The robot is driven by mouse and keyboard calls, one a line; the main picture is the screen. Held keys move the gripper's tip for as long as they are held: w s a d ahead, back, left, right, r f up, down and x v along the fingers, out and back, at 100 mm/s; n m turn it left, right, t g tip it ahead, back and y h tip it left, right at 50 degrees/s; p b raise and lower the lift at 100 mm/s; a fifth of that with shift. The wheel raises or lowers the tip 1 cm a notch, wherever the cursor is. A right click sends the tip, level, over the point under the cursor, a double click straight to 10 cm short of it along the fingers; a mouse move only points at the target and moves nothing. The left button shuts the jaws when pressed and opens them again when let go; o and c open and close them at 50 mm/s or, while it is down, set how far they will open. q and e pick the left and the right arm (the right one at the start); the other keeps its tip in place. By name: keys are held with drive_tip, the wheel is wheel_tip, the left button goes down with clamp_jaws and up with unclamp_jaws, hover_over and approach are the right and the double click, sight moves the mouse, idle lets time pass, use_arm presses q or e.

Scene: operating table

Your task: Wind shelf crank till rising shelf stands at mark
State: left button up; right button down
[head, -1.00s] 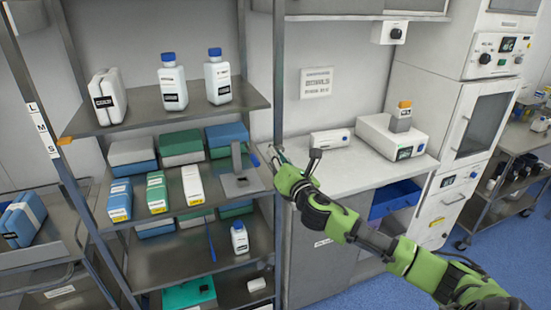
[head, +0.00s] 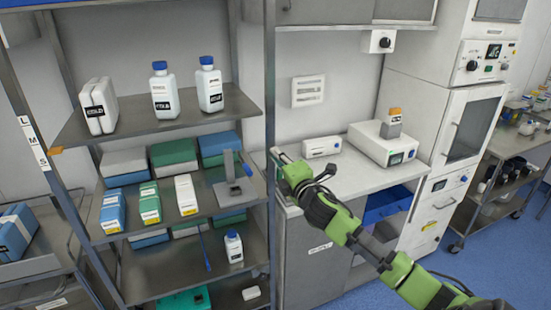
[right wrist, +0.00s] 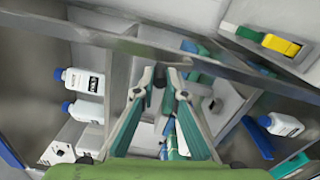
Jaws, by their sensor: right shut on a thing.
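The steel shelf unit (head: 271,80) stands at the left in the head view. Its upper shelf (head: 140,128) has an orange pointer (head: 56,150) at the front left corner. My right gripper (head: 277,156) is at the unit's right front post, shut on the crank handle, which the fingers mostly hide. In the right wrist view its fingers (right wrist: 166,76) come together at the tips. My left gripper is not in view.
The upper shelf bears two white bottles (head: 163,92) and a pale twin pack (head: 98,107). Boxes (head: 186,194) and a grey stand (head: 238,186) fill the shelf below. The counter (head: 345,175) at right holds a white device (head: 383,146).

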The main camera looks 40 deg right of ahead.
drive_tip(key=shift+d+r+m, duration=0.15)
drive_tip(key=shift+d+m, duration=0.15)
drive_tip(key=shift+m, duration=0.1)
drive_tip(key=c, duration=2.2)
unclamp_jaws()
drive_tip(key=shift+o, duration=0.8)
drive_tip(key=shift+s, duration=0.15)
drive_tip(key=v, duration=1.1)
drive_tip(key=shift+s, duration=0.4)
drive_tip(key=shift+w+a, duration=0.1)
drive_tip(key=shift+a, duration=0.15)
